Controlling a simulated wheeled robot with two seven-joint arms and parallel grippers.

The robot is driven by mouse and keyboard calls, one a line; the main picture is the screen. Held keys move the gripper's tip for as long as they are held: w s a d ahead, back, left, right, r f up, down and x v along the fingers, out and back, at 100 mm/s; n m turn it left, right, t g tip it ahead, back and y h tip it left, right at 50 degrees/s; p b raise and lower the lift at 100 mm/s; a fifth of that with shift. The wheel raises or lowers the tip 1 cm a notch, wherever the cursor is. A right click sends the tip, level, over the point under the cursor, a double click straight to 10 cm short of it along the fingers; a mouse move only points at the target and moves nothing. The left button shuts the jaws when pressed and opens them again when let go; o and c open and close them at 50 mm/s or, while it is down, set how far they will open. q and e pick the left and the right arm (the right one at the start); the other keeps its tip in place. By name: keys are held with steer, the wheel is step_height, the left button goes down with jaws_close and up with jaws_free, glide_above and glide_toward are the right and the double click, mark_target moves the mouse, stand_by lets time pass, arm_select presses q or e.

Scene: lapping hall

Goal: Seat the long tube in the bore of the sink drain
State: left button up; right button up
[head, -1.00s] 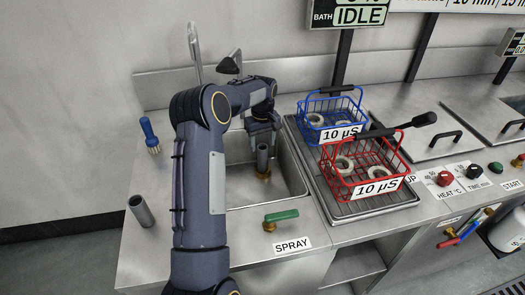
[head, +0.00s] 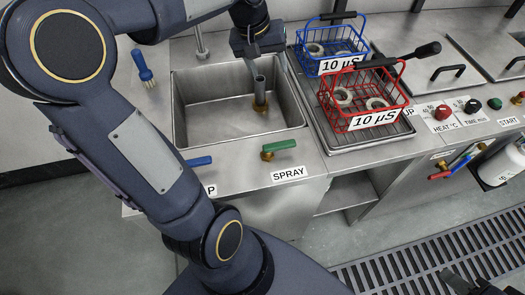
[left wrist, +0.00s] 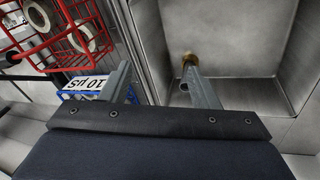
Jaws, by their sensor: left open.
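A grey tube (head: 259,86) stands about upright in the sink, its lower end at the brass drain (head: 261,106). How deep it sits in the bore cannot be seen. In the left wrist view the tube (left wrist: 184,87) shows its dark open end beside the right-hand finger, with the brass drain (left wrist: 189,59) behind it. My left gripper (head: 264,52) is open and empty just above the tube's top; its spread fingers also show in the left wrist view (left wrist: 157,78). A dark gripper part, likely my right gripper (head: 464,283), shows at the bottom right edge, mostly cut off.
A blue basket (head: 333,68) and a red basket (head: 338,118) holding rings stand on the rack right of the sink. A green SPRAY lever (head: 280,145) and a blue lever (head: 199,161) are at the front edge. A blue brush (head: 143,68) stands left of the sink.

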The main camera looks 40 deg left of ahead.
arm_select(q)
steer(key=s+d+f+m+t+h, duration=0.1)
steer(key=s+d+f+m, duration=0.1)
steer(key=s+d, duration=0.4)
steer(key=s+d+f+m+t+h, duration=0.1)
steer(key=s+d+f+m, duration=0.2)
steer(key=s, duration=0.9)
steer(key=d, duration=0.3)
steer(key=shift+d+t, duration=0.3)
steer(key=shift+d, duration=0.05)
steer(key=shift+s+f, duration=0.1)
steer(key=shift+s, duration=0.1)
arm_select(e)
steer(key=shift+s, duration=0.1)
